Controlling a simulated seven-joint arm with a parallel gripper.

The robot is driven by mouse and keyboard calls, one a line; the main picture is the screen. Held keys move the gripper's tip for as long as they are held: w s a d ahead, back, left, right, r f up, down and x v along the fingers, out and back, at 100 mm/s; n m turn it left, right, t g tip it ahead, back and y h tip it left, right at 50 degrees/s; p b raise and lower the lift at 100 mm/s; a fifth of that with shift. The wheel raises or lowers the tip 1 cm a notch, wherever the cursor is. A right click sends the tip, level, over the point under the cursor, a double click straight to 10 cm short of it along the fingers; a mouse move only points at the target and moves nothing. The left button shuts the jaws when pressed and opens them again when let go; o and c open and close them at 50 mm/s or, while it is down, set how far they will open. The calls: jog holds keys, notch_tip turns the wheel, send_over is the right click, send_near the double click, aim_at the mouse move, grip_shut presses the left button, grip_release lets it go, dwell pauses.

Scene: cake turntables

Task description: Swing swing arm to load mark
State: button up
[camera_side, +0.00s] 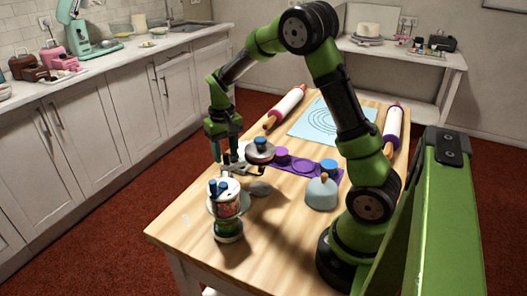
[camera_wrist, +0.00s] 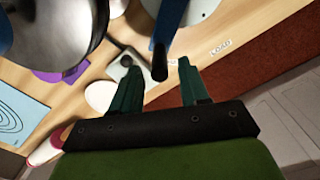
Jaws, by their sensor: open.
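My gripper (camera_wrist: 156,62) is open, its two green fingers pointing at the work. A blue post with a black end (camera_wrist: 160,60) shows between the fingertips, with no clear contact on either side; I take it as the swing arm's handle, though its link to the arm is hidden. Lettering on the wood (camera_wrist: 220,47), apparently the load mark, lies right of the fingers in the wrist view.
A purple tray (camera_side: 304,166) with round pieces lies behind. A pale blue dome (camera_side: 322,193) stands to the right. Two rolling pins (camera_side: 286,106) (camera_side: 393,130) flank a blue mat (camera_side: 318,118). The table's front left corner (camera_side: 165,235) is clear.

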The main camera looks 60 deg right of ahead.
jog(key=c, duration=0.8)
jog(key=shift+w+a, duration=1)
jog(key=shift+w, duration=0.1)
jog(key=shift+w+a, duration=0.35)
jog(key=shift+a, duration=0.3)
jog(key=shift+w+a, duration=0.35)
jog(key=shift+a, duration=0.25)
